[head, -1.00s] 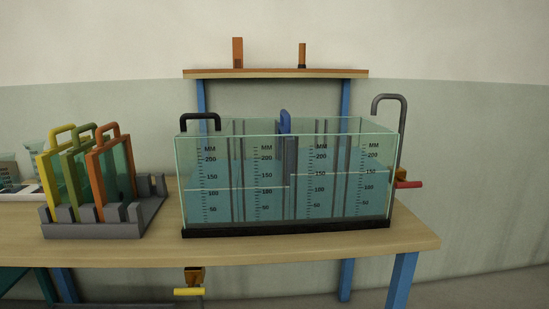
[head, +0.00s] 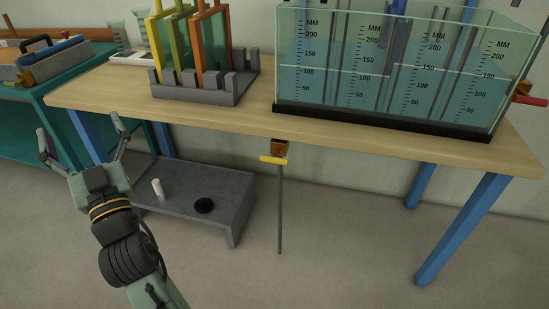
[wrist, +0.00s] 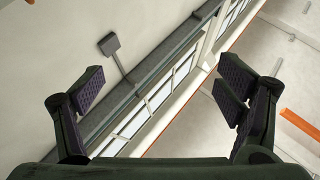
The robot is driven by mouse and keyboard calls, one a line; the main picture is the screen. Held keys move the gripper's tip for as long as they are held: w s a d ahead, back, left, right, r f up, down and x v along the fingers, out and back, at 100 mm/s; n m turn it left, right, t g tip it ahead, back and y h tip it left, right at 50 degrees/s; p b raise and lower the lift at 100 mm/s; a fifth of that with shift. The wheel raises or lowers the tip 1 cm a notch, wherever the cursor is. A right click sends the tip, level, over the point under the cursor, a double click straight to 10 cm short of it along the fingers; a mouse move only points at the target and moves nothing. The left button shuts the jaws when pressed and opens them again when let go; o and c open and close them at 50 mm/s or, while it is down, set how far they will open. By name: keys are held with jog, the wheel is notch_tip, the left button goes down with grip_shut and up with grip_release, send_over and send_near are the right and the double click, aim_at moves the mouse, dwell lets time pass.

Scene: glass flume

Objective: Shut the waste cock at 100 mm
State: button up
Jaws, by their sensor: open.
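A cock with a brass body (head: 280,148) and a yellow lever (head: 273,160) hangs under the bench's front edge, below the tank's left end. The lever lies crosswise to the thin pipe (head: 280,210) running down from it. The glass tank (head: 385,120) stands above with mm scales. A dark divider (head: 397,45) parts its blue water; the right-hand level is near 150, and the left-hand level is hard to read. A red lever (head: 530,100) sticks out at the tank's right end. My gripper (head: 79,126) is open and empty, left of the yellow lever. The wrist view shows its spread fingers (wrist: 163,88).
A grey rack (head: 205,92) with yellow, green and orange framed panes stands left of the tank. Below the bench, a low grey shelf (head: 190,190) holds a white cylinder (head: 157,189) and a black disc (head: 204,205). A teal bench (head: 60,110) is at left. Open floor lies in front.

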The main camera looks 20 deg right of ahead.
jog(key=w+d+f+m+g+h, duration=0.2)
jog(key=d+f+h, duration=0.35)
jog(key=d, duration=0.25)
jog(key=w+d+f+m+g+h, duration=0.1)
jog(key=w+d+f+m+h, duration=0.25)
jog(key=d+f, duration=0.4)
jog(key=m+g+h, duration=0.4)
jog(key=g+h, duration=0.2)
jog(key=h, duration=0.1)
send_near(273, 161)
jog(key=shift+n, duration=0.25)
jog(key=p+x, duration=0.2)
jog(key=x, duration=0.9)
jog(key=shift+c, duration=0.3)
